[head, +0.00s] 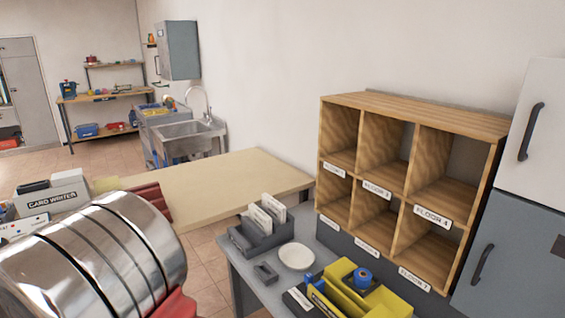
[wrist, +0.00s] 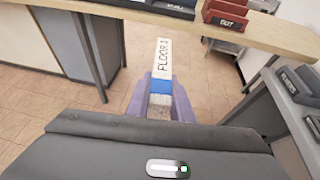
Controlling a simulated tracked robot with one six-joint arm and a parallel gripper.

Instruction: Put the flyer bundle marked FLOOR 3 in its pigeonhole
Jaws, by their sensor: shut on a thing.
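My gripper (wrist: 161,98) shows in the wrist view, its purple fingers shut on the flyer bundle (wrist: 163,58). The bundle is pale with a blue band, and sticks out ahead of the fingers. Its label reads FLOOR with a digit that is hard to read. In the head view, the wooden pigeonhole unit (head: 416,108) stands on the grey desk at right, with two rows of three openings. The upper middle opening (head: 386,150) has a label below it that seems to read FLOOR 3 (head: 377,188). It looks empty. My gripper and the bundle are out of sight in the head view.
On the grey desk (head: 235,262) are a dark rack with cards (head: 262,236), a white plate (head: 297,257) and a yellow organiser (head: 355,290). A wooden table (head: 225,180) stands behind. In the wrist view, a red OUT tray (wrist: 228,19) sits on a wooden top.

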